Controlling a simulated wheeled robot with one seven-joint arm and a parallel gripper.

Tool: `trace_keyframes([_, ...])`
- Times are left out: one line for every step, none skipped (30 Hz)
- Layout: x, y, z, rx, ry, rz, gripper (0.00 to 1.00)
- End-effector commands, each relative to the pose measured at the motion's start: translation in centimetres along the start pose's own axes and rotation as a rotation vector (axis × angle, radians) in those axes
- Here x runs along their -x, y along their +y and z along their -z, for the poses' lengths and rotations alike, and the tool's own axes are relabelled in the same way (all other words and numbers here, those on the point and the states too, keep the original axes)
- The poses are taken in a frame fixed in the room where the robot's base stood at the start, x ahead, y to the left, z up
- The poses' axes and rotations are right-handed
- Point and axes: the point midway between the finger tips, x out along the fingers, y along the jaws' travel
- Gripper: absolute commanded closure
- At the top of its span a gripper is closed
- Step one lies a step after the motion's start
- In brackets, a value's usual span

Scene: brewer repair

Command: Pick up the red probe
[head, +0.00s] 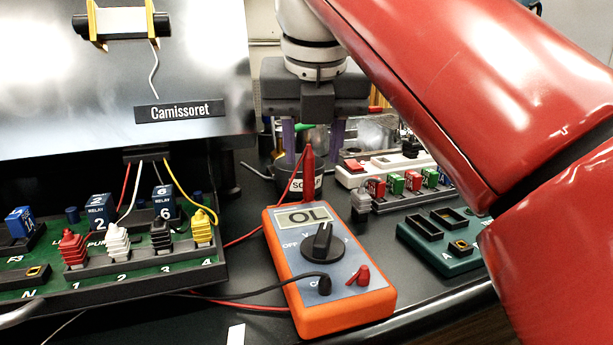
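The red probe (308,172) stands roughly upright behind the orange multimeter (345,313), in front of a dark round holder (314,187) with a partly hidden label. A red lead hangs from it. My gripper (314,150) points down at the upper middle, its two purple fingers spread apart. In the picture the probe's top lies between the fingertips, with a gap on each side. I cannot tell whether it is at the same depth as the fingers. The multimeter display reads OL.
At left is a green relay board (120,262) with coloured plugs, under a metal panel (200,75) labelled Camissoret. A white power strip (385,168), red and green blocks and a dark green board (445,240) lie at right. Leads cross the black table.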

Motion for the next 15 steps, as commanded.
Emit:
trace_keyframes([-0.5, 0.0, 0.0, -0.001, 0.001, 0.001, 0.61])
trace_keyframes([-0.6, 0.0, 0.0, -0.002, 0.0, 0.0, 0.61])
trace_keyframes([-0.9, 0.0, 0.0, -0.002, 0.0, 0.0, 0.61])
trace_keyframes([-1.1, 0.0, 0.0, -0.002, 0.001, 0.001, 0.61])
trace_keyframes([-1.4, 0.0, 0.0, -0.002, 0.001, 0.0, 0.61])
trace_keyframes([-1.9, 0.1, 0.0, -0.003, 0.001, 0.0, 0.61])
trace_keyframes([-2.4, 0.1, -0.1, -0.003, 0.002, 0.001, 0.61])
trace_keyframes([-2.9, 0.2, -0.1, -0.003, 0.001, 0.001, 0.61])
trace_keyframes([-3.7, 0.3, -0.1, -0.003, 0.002, 0.001, 0.61])
trace_keyframes([-4.2, 0.4, -0.2, -0.003, 0.002, 0.001, 0.61])
trace_keyframes([-4.6, 0.4, -0.2, -0.003, 0.001, 0.0, 0.61])
trace_keyframes([-5.1, 0.4, -0.2, -0.004, 0.002, 0.001, 0.61])
trace_keyframes([-5.4, 0.4, -0.2, -0.004, 0.001, 0.0, 0.61])
trace_keyframes([-5.7, 0.4, -0.2, -0.004, 0.0, 0.0, 0.61])
trace_keyframes([-5.9, 0.4, -0.2, -0.004, 0.0, -0.001, 0.61])
